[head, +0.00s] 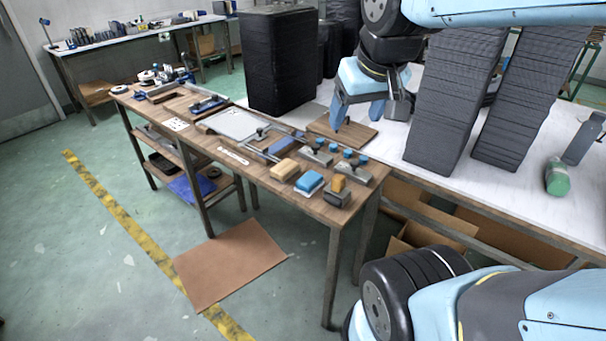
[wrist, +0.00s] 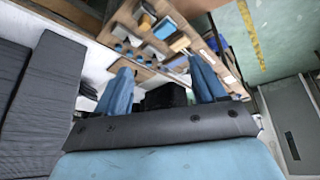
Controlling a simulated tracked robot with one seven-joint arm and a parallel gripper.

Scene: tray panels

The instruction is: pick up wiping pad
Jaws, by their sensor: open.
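A blue pad with a white underside (head: 309,183), which looks like the wiping pad, lies flat near the front end of the wooden workbench (head: 300,207). A tan block (head: 285,169) lies just behind and left of it. In the wrist view the blue pad (wrist: 165,29) and tan block (wrist: 180,44) show beyond the fingers. My gripper (head: 358,112) is open and empty, above and behind the pad, over the wooden board side of the bench. Its two blue fingers (wrist: 158,70) point toward the bench and touch neither item.
A small grey block with an orange top (head: 338,191) stands right of the pad. Blue-knobbed metal fixtures (head: 348,168) and a wooden board (head: 343,131) lie close behind. Tall dark stacks (head: 455,100) stand on the white table at right. A cardboard sheet (head: 230,262) lies on the floor.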

